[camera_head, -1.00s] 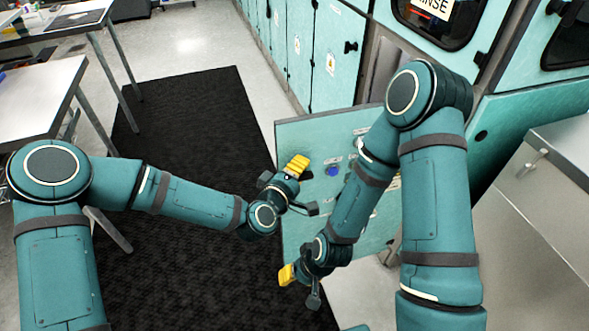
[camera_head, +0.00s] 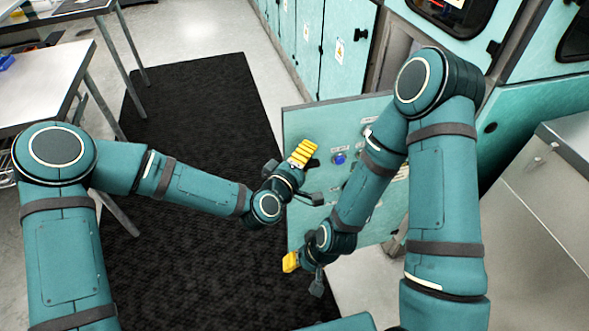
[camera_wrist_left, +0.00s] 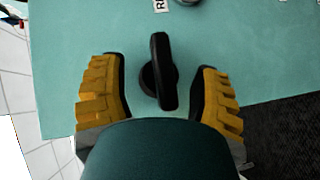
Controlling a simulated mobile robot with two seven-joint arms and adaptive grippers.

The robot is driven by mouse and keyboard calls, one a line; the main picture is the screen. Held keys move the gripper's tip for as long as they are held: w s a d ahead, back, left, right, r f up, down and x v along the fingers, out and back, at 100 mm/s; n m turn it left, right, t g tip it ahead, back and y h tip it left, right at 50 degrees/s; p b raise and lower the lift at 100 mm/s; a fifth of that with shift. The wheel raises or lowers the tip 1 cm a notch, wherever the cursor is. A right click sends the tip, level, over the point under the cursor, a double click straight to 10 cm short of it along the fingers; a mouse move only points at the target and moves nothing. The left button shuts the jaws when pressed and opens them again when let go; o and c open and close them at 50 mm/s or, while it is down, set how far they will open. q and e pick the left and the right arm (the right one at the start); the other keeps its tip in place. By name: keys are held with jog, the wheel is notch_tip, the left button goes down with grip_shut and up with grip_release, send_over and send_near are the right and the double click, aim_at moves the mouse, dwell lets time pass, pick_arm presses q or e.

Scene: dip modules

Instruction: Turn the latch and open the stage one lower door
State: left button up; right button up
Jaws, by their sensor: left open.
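The teal door panel (camera_head: 300,122) stands out from the cabinet front in the head view, and its face fills much of the left wrist view (camera_wrist_left: 90,30). The black latch knob (camera_wrist_left: 162,70) sits on that face with its bar near upright. My left gripper (camera_wrist_left: 161,72) is open, with one yellow finger on each side of the knob and gaps at both sides. In the head view my left gripper (camera_head: 305,172) is at the panel's left part. My right gripper (camera_head: 303,272) is low beside the panel's bottom edge; its opening is unclear.
The panel carries a blue button (camera_head: 340,158) and small labels, partly behind my right arm. Teal cabinets (camera_head: 335,60) line the back. A grey metal box (camera_head: 545,215) is at right, and tables (camera_head: 45,85) at left. The black mat (camera_head: 190,120) is clear.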

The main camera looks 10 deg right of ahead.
pick_arm(q)
jog(key=v, duration=1.1)
jog(key=shift+s+a, duration=0.1)
jog(key=s+a+f+m+g+y, duration=0.3)
jog(key=s+a+f+g, duration=0.2)
jog(key=a+f, duration=0.3)
jog(key=s+a+f+m+g+y, duration=0.2)
jog(key=a+f, duration=0.7)
jog(key=f, duration=0.5)
jog(key=s+g+y, duration=0.1)
jog(key=s+g, duration=0.1)
jog(key=g, duration=0.1)
jog(key=shift+s+a+m+y, duration=0.3)
jog(key=shift+s+m+y, duration=0.1)
jog(key=shift+r, duration=0.1)
